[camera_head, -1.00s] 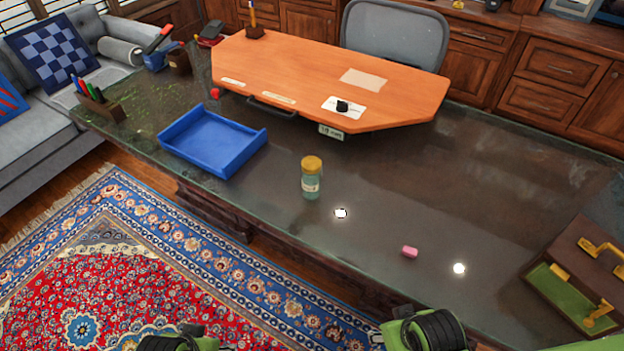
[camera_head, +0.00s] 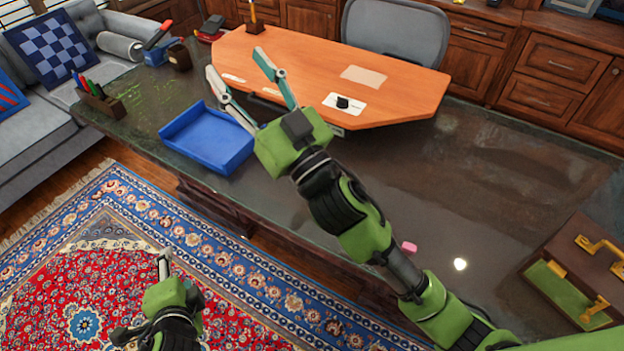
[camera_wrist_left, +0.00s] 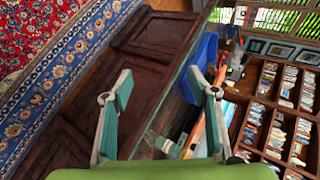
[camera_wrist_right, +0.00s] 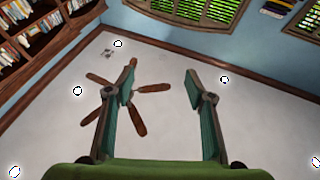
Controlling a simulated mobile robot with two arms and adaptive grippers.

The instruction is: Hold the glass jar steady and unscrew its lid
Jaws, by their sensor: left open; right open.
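The glass jar with its yellow lid cannot be seen in the head view now; my right arm crosses the place where it stood on the desk. I cannot make it out clearly in either wrist view. My right gripper (camera_head: 235,61) is raised above the desk, open and empty. Its wrist view shows the open fingers (camera_wrist_right: 162,67) against the ceiling and a fan. My left gripper (camera_head: 163,264) is low over the rug, in front of the desk. Its wrist view shows the fingers (camera_wrist_left: 160,74) open and empty, facing the desk's dark wooden side.
A blue tray (camera_head: 191,143) lies on the dark desk (camera_head: 500,190). A pink eraser (camera_head: 409,247) lies beside my right arm. A brown case (camera_head: 585,262) is at the right, a pen holder (camera_head: 101,104) at the left. The desk's right part is largely clear.

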